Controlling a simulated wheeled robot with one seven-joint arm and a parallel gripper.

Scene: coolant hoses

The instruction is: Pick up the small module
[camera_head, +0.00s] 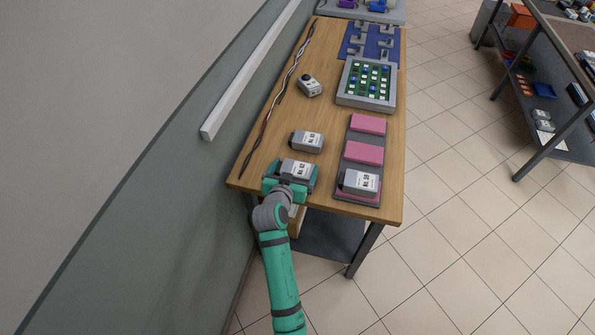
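Several grey modules with white labels are in the head view. The smallest-looking module (310,85) lies tilted at the upper middle of the wooden table, clear of my gripper. A larger module (307,141) lies just beyond my gripper. Another module (298,168) is at my gripper (290,180), at the near end of the table. The teal fingers are spread wide, one at each side of this module. I cannot tell whether they touch it or whether it is raised. A further module (359,181) sits on the nearest pink pad at the right.
The dark tray with pink pads (364,152) has two empty pads. A green circuit board in a grey frame (366,84) and a blue mat (383,51) lie farther back. Cables (278,95) run along the left edge, near the wall. Bare wood lies around the smallest module.

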